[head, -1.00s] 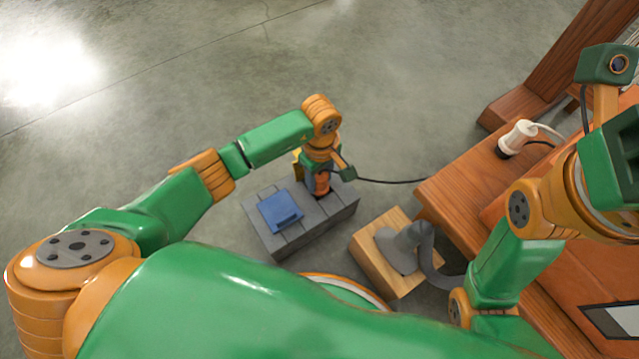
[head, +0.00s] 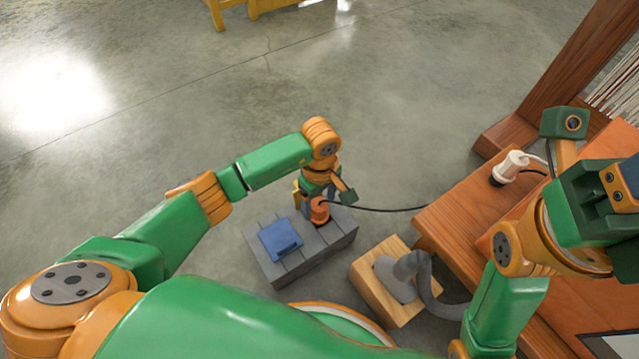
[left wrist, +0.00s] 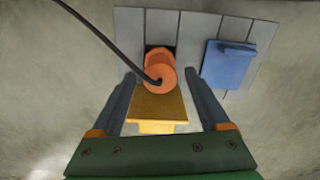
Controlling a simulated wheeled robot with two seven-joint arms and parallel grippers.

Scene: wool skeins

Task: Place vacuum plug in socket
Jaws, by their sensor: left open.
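The orange plug (head: 320,210) with its black cable stands at the far end of the grey block (head: 335,240). In the left wrist view the plug (left wrist: 160,74) covers part of a dark square opening (left wrist: 158,50) in the block; how deep it sits is hidden. My left gripper (left wrist: 162,84) is open, its two blue-grey fingers on either side of the plug with gaps between. A yellow piece (left wrist: 157,106) lies between the fingers, below the plug. My right arm's hand (head: 595,200) is at the right edge; its fingertips cannot be made out.
A blue flap (head: 280,239) lies on the block beside the plug. A wooden block with a grey hose piece (head: 395,280) stands to its right. A wooden table (head: 450,210) carries a white corded item (head: 512,166).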

